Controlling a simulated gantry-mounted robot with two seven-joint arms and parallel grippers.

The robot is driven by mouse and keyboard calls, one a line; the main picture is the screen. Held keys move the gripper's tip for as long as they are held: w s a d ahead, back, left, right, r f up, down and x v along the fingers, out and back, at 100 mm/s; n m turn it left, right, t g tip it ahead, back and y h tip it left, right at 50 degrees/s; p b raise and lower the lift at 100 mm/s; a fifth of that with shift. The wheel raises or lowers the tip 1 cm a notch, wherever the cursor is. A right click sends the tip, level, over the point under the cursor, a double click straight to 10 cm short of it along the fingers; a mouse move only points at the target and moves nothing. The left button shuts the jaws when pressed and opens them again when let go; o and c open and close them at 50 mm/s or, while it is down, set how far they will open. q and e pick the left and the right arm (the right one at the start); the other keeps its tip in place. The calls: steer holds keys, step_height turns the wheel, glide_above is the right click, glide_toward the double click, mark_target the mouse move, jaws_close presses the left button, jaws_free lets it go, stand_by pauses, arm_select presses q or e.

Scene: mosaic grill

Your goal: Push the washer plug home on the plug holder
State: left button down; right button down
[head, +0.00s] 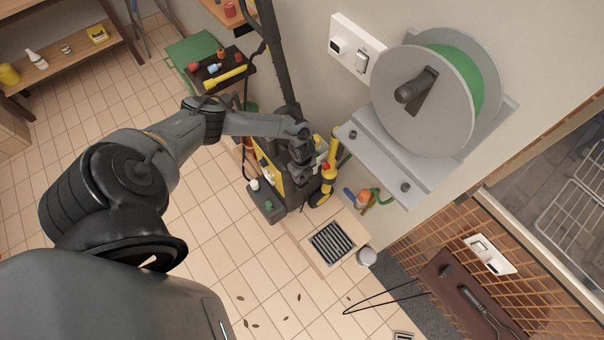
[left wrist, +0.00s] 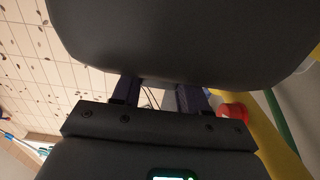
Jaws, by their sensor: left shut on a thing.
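The pressure washer (head: 262,172), yellow and black, stands on the floor by the wall under my left arm. My left gripper (head: 302,160) is down at the upper part of the washer. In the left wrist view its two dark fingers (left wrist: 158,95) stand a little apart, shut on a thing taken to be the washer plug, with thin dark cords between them. A large dark rounded shape hides the fingertips, so I cannot make out the plug or how it sits on the plug holder. My right gripper is not in view.
A grey hose reel (head: 422,100) with green hose juts from the wall, right of the washer. A yellow part (head: 329,172) stands close to the gripper. A floor drain grate (head: 332,243) and a small metal can (head: 366,256) lie below. The tiled floor at left is mostly clear.

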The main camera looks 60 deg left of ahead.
arm_select(q)
steer(key=shift+f, duration=0.3)
steer(key=shift+r, duration=0.35)
steer(key=shift+p, duration=0.3)
stand_by(0.5)
stand_by(0.3)
steer(key=shift+s, duration=0.1)
stand_by(0.8)
steer(key=shift+f, duration=0.35)
stand_by(0.3)
steer(key=shift+r+p, duration=0.3)
steer(key=shift+r, duration=0.05)
stand_by(0.9)
stand_by(0.5)
